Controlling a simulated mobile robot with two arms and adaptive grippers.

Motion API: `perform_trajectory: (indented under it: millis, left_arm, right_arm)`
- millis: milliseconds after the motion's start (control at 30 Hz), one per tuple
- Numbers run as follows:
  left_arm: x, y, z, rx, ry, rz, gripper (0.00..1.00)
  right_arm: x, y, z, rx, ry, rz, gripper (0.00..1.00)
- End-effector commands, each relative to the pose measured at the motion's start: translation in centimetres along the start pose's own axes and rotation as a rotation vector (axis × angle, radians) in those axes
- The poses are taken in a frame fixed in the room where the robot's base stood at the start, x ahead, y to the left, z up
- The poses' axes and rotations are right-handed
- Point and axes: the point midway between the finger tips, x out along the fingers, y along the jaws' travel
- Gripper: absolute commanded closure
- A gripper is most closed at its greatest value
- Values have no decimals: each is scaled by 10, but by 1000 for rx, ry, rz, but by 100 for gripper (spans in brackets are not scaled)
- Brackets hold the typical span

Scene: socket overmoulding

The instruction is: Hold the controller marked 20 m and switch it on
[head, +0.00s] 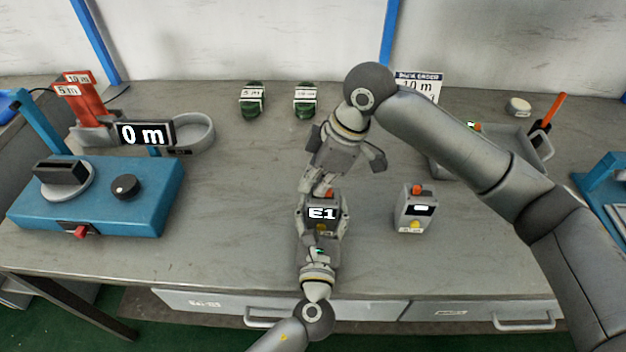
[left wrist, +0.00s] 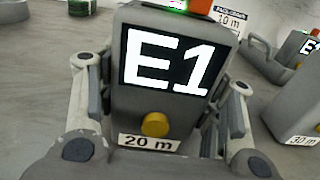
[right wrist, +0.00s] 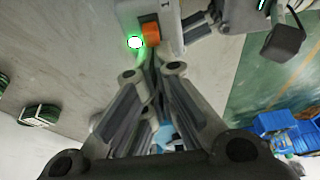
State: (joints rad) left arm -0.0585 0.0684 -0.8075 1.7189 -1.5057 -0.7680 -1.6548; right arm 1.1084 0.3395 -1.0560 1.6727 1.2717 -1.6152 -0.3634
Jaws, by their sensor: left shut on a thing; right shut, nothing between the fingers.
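The controller marked 20 m (left wrist: 118,100) is upright between the fingers of my left gripper (head: 321,230), which is shut on it. Its display reads E1 in the head view (head: 322,213) and the left wrist view. It has a yellow knob (left wrist: 155,124) on the front, and an orange-red button (right wrist: 151,33) and a lit green lamp (right wrist: 135,42) on top. My right gripper (head: 316,187) is shut and empty, pointing down at the controller's top. In the right wrist view its fingertips (right wrist: 151,66) are close to the button; I cannot tell whether they touch it.
A second controller (head: 413,210), marked 30 m, stands to the right on the bench. A blue machine (head: 150,200) and a 0 m display (head: 145,134) are at left. Two green coils (head: 305,100) lie at the back. A grey tray (head: 440,158) is behind my right arm.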

Motion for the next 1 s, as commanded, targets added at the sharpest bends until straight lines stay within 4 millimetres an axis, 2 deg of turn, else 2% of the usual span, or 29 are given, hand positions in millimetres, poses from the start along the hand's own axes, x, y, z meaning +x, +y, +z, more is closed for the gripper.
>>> perform_trajectory:
  millis: [167, 367, 400, 500, 700, 833, 1000]
  left_arm:
    - [1, 3, 0, -1, 0, 8, 62]
    - [1, 2, 0, 0, 0, 5, 62]
    - [1, 2, 0, 0, 0, 5, 62]
    - [1, 2, 0, 0, 0, 5, 62]
    - [0, 2, 0, 0, 0, 4, 62]
    - [0, 1, 0, 0, 0, 4, 62]
    - [0, 1, 0, 0, 0, 4, 62]
  right_arm:
    - [3, 1, -8, 1, -5, 0, 100]
    - [14, 0, -41, -2, 0, -2, 100]
    - [1, 2, -39, 1, 1, 5, 100]
    - [-25, 2, -38, 0, 0, 5, 100]
    - [-64, 1, -38, 1, 1, 2, 100]
    - [-79, 1, -38, 0, 0, 2, 100]
    - [-86, 0, -38, 0, 0, -1, 100]
